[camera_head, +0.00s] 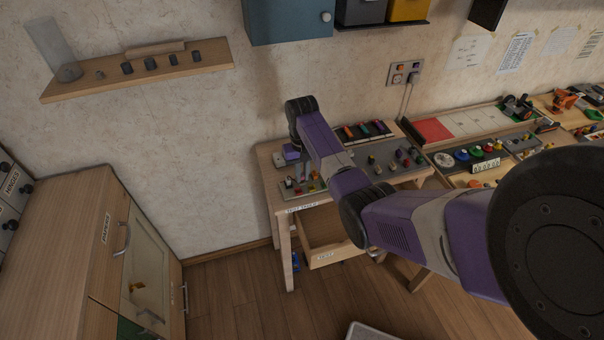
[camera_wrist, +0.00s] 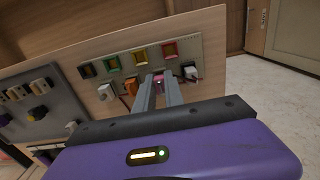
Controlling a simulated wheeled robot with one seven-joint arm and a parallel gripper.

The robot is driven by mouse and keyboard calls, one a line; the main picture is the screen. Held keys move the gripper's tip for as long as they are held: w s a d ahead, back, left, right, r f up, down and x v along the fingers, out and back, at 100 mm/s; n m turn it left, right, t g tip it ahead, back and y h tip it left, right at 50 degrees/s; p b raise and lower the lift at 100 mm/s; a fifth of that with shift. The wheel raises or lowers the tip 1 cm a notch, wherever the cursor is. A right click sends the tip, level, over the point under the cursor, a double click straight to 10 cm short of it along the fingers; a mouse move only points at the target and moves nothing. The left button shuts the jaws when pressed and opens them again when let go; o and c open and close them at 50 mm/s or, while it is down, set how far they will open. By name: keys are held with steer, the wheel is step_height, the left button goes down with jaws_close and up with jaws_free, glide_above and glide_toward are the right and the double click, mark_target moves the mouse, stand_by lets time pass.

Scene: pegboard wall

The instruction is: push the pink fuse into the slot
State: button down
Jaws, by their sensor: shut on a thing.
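The pink fuse (camera_wrist: 158,83) is a small pink patch between the tips of my gripper (camera_wrist: 159,78) in the wrist view. My two grey fingers are closed on it at the lower row of the fuse panel (camera_wrist: 180,61). The fingers hide most of the fuse and the slot behind it, so I cannot tell how deep it sits. In the head view, my gripper reaches down to the panel at the near left of the table, and the fuse cannot be made out there.
An orange fuse (camera_wrist: 130,88) and a white one (camera_wrist: 106,92) stand left of my fingers. A white and red piece (camera_wrist: 189,72) is close on the right. Coloured windows line the panel's upper row. A grey board (camera_wrist: 40,108) with parts lies further left.

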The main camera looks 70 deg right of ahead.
mark_target(302, 173)
steer(key=shift+f, duration=0.3)
steer(key=c, duration=1.3)
jaws_free()
steer(key=shift+c, duration=0.2)
steer(key=shift+r, duration=0.15)
steer(key=shift+r+p, duration=1.3)
steer(key=shift+p, duration=0.05)
steer(key=shift+r+p, duration=0.35)
steer(key=shift+r, duration=0.75)
